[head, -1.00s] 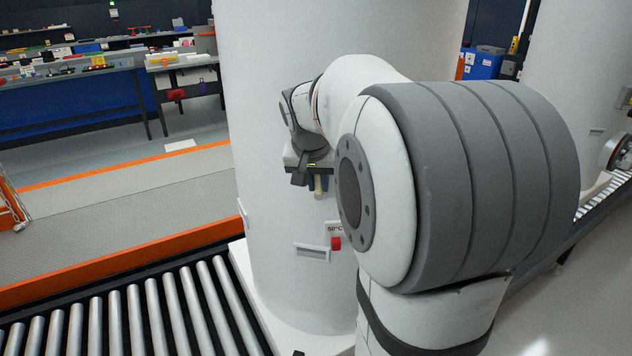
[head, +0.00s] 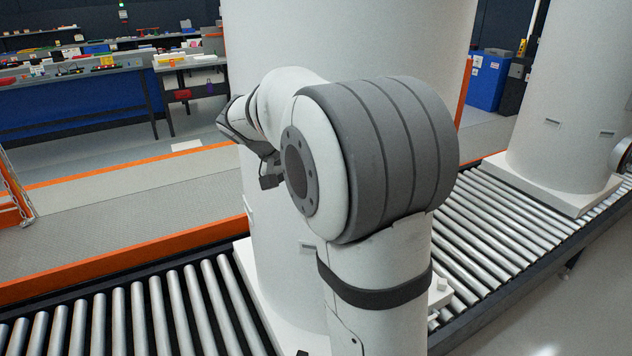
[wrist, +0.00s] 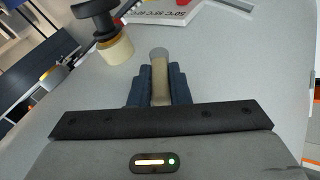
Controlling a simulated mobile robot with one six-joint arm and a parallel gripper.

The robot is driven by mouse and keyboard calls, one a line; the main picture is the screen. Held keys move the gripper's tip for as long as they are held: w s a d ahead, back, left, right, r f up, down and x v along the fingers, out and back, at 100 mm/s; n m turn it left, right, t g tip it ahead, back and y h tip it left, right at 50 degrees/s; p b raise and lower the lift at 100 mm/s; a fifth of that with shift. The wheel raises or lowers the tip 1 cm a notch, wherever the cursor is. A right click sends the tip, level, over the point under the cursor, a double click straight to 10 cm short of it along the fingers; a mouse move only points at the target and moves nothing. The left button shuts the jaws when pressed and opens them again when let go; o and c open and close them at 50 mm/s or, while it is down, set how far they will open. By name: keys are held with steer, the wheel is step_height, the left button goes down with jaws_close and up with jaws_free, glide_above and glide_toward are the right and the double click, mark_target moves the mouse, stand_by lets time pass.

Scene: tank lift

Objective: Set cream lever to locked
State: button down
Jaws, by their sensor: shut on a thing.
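In the wrist view the cream lever (wrist: 160,88) is a short beige bar with a rounded greyish end. It lies between the two dark blue fingers of my gripper (wrist: 160,72), which are shut on it. The rounded end sticks out past the fingertips, close to the pale wall of the tank (head: 285,225). In the head view my arm hides the lever and the fingertips. I cannot tell the lever's set position from these frames.
A black fitting with a cream collar (wrist: 113,45) stands just left of the fingers. A white label with temperature print (wrist: 160,14) is beyond. The tank stands on a roller conveyor (head: 130,310); a second tank (head: 565,110) is at right. Workbenches (head: 75,85) stand behind.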

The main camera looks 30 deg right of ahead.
steer(key=h, duration=0.1)
steer(key=f+n+g+h+b, duration=0.1)
steer(key=shift+w+a+g+h, duration=0.3)
steer(key=shift+a+h, duration=0.1)
steer(key=shift+w+a+f+g+h+b, duration=0.1)
steer(key=shift+f+g+h+b, duration=0.15)
steer(key=shift+h, duration=0.25)
steer(key=shift+a+f+g+h+b, duration=0.15)
steer(key=shift+g+h, duration=0.1)
steer(key=shift+h, duration=0.25)
steer(key=shift+d+n, duration=0.1)
steer(key=shift+n, duration=0.2)
steer(key=c, duration=1.4)
jaws_free()
steer(key=shift+o, duration=0.2)
steer(key=v, duration=0.7)
steer(key=shift+a+b, duration=0.4)
steer(key=shift+b, duration=0.05)
steer(key=shift+w, duration=0.1)
